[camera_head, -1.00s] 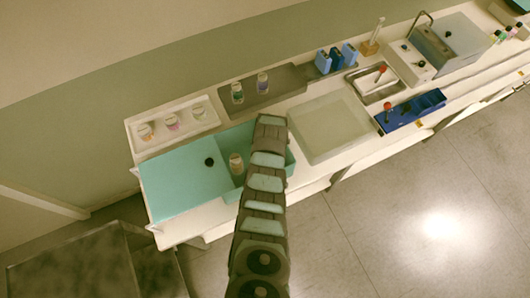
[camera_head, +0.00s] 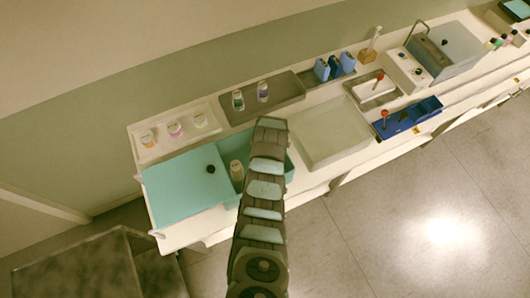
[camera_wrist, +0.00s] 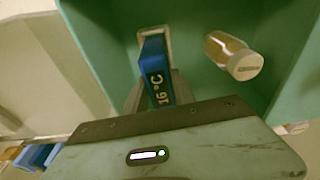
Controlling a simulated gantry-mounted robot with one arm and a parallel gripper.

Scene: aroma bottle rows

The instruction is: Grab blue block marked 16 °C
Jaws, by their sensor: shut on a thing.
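The blue block marked 16 °C (camera_wrist: 156,70) is between the two fingers of my gripper (camera_wrist: 157,88) in the wrist view, and the fingers are shut on it. Its marking faces the camera. The block is over or inside the teal box (camera_wrist: 110,45), with its far end by a pale rectangular outline (camera_wrist: 153,31); I cannot tell whether they touch. In the head view, my arm hides my gripper and this block. The teal box also shows there, with its lid (camera_head: 185,188) at the left.
A bottle with amber contents (camera_wrist: 233,55) is in the box, right of the block. Other blue blocks (camera_head: 334,68) stand at the back. Bottles stand in a white tray (camera_head: 180,147) and on a grey tray (camera_head: 290,86).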

